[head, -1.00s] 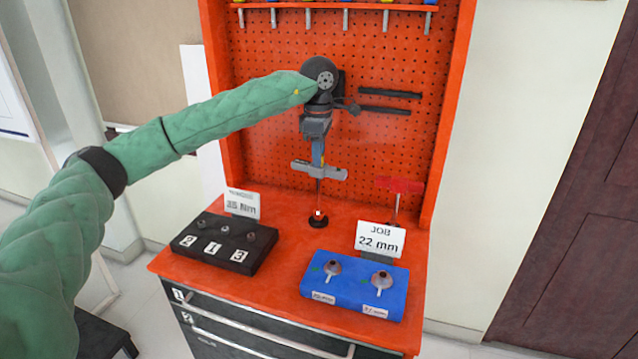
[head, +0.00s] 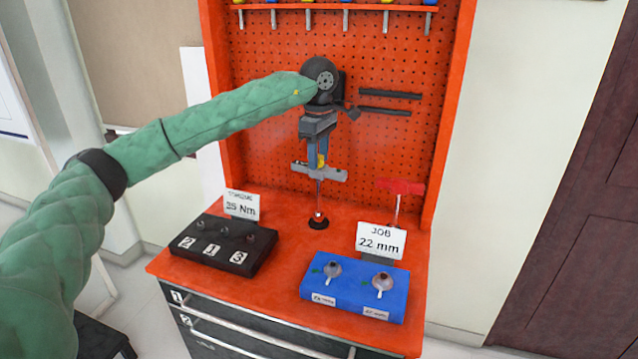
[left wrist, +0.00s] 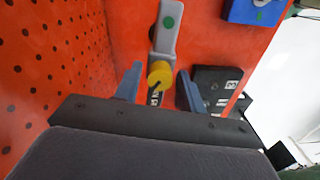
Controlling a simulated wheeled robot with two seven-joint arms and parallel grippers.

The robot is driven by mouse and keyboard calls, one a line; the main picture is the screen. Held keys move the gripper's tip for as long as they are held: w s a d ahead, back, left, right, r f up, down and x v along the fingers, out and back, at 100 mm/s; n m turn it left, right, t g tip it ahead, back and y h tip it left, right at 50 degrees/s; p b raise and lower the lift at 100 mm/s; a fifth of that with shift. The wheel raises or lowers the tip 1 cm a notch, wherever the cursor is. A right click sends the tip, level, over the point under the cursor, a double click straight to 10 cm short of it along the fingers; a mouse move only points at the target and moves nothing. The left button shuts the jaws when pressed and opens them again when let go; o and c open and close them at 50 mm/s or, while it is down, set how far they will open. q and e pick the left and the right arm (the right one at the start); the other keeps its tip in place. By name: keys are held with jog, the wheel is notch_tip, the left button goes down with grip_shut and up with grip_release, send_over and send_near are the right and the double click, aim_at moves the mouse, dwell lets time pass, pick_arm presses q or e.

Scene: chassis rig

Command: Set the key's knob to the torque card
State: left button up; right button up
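The key stands upright on the bench with a grey crossbar (head: 330,174) and a thin shaft in a dark round base (head: 318,222). Its yellow knob (left wrist: 160,73) shows clearly in the left wrist view, with a dark mark on it and a scale beside it, too small to read. My left gripper (head: 321,157) points down just above the crossbar. Its two blue-grey fingers are open, one on each side of the knob, with gaps showing. The torque card (head: 241,206) reads 35 Nm. My right gripper is not in view.
A black block (head: 228,257) numbered 2, 1, 3 holds small sockets at left. A blue block (head: 350,299) with two sockets sits at front right, behind it a job card (head: 381,241) reading 22 mm. A red T-handle (head: 400,186) stands at right. The pegboard (head: 265,120) rises close behind.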

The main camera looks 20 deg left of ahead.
pick_arm(q)
jog(key=shift+r, duration=0.15)
dwell(0.3)
jog(key=shift+r+p, duration=1.1)
jog(key=shift+r, duration=1.75)
